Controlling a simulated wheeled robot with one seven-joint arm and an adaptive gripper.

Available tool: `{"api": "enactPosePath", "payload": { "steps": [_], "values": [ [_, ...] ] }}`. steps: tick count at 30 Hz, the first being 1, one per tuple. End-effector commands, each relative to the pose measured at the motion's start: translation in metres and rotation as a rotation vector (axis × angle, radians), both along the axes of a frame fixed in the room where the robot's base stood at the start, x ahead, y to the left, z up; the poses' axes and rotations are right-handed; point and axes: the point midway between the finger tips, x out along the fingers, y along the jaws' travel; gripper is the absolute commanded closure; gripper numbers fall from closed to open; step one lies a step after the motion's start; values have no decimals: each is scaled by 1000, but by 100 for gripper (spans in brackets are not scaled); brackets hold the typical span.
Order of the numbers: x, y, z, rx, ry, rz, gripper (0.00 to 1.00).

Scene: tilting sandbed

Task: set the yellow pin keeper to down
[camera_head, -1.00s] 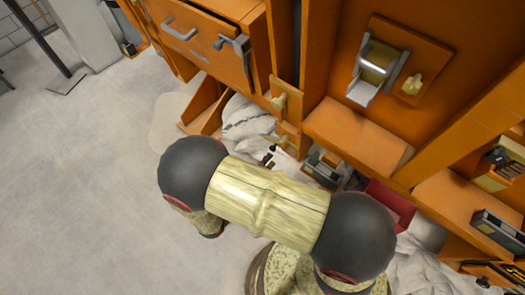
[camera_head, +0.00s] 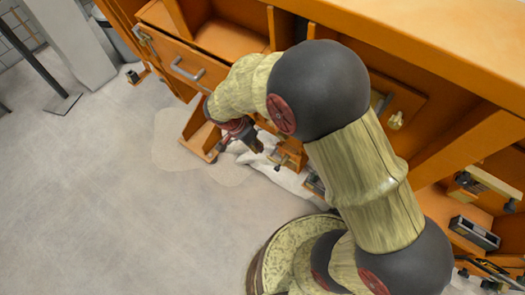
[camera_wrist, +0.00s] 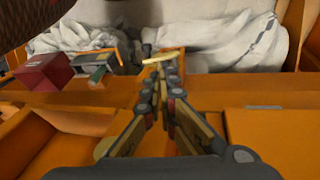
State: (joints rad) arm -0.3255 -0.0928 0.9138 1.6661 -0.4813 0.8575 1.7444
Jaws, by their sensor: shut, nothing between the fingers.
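My gripper (camera_head: 256,146) reaches down in front of the orange bench, near a small orange block with a yellowish part (camera_head: 284,158). In the wrist view my gripper (camera_wrist: 167,72) is shut and empty, its fingertips close together. A pale yellow bar (camera_wrist: 154,61), possibly the pin keeper, lies across just beyond the fingertips. I cannot tell whether they touch it, nor which way it is set. Another yellow knob (camera_head: 396,120) is on an orange panel right of my arm; part of that panel is hidden behind my arm.
A drawer with a grey handle (camera_head: 186,70) is at upper left. White sacks (camera_wrist: 230,42) lie beyond the fingertips in the wrist view, with a red box (camera_wrist: 45,73) at left. An orange ledge (camera_wrist: 90,98) runs below the fingers.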

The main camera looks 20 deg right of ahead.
Motion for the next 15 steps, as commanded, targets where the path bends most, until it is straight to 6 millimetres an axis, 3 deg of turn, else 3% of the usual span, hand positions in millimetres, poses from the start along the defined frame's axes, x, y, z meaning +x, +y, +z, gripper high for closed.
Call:
{"api": "enactPosePath", "payload": {
  "steps": [15],
  "values": [
    [-7,-37,-91,-3,4,2,100]
  ]
}}
